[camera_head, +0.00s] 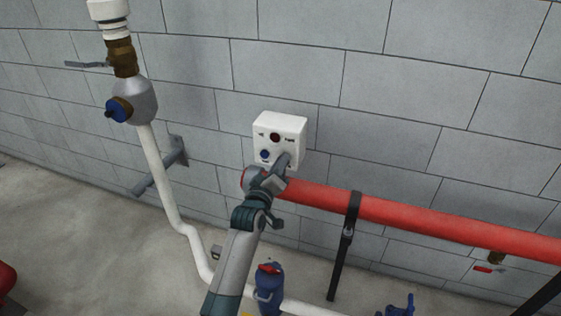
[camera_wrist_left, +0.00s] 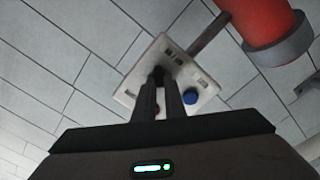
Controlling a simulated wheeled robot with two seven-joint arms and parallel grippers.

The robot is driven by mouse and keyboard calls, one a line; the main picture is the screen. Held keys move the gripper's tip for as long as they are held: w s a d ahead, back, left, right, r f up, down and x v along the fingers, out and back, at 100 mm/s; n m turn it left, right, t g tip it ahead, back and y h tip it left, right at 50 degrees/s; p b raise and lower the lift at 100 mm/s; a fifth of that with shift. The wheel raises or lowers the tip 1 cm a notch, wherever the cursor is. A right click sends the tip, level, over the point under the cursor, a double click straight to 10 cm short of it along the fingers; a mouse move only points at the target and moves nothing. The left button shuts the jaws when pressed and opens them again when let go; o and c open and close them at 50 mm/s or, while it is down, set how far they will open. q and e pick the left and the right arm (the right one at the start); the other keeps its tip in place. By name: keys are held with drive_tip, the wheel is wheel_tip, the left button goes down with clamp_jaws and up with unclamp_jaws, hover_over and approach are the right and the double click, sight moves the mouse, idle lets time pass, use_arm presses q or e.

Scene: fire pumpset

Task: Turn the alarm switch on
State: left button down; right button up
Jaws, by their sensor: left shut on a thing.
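The alarm box (camera_head: 281,124) is a small white box on the grey block wall. Its face has a dark red round part (camera_head: 275,137) at the top and a blue button (camera_head: 264,154) at lower left. My left gripper (camera_head: 284,160) is at the lower right of this face and covers that part. In the left wrist view the box (camera_wrist_left: 203,78) appears turned, with its blue button (camera_wrist_left: 190,97) beside the fingers. The left gripper (camera_wrist_left: 161,85) is shut on the small dark switch (camera_wrist_left: 158,71), which its fingers mostly hide. The switch's exact angle is unclear. My right gripper is not in view.
A thick red pipe (camera_head: 420,215) runs along the wall just below the box, close to my left wrist. A black support (camera_head: 343,250) holds it. A white pipe (camera_head: 157,170) with a valve stands at left. A blue fitting (camera_head: 269,288) is below my arm.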

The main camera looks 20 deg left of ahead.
use_arm(q)
drive_tip(key=shift+r+n, duration=0.1)
drive_tip(key=shift+n, duration=1)
drive_tip(key=c, duration=1.8)
unclamp_jaws()
drive_tip(key=shift+c, duration=0.2)
drive_tip(key=s+b, duration=0.4)
drive_tip(key=s, duration=1.3)
drive_tip(key=shift+s+a, duration=0.25)
drive_tip(key=shift+a, duration=0.05)
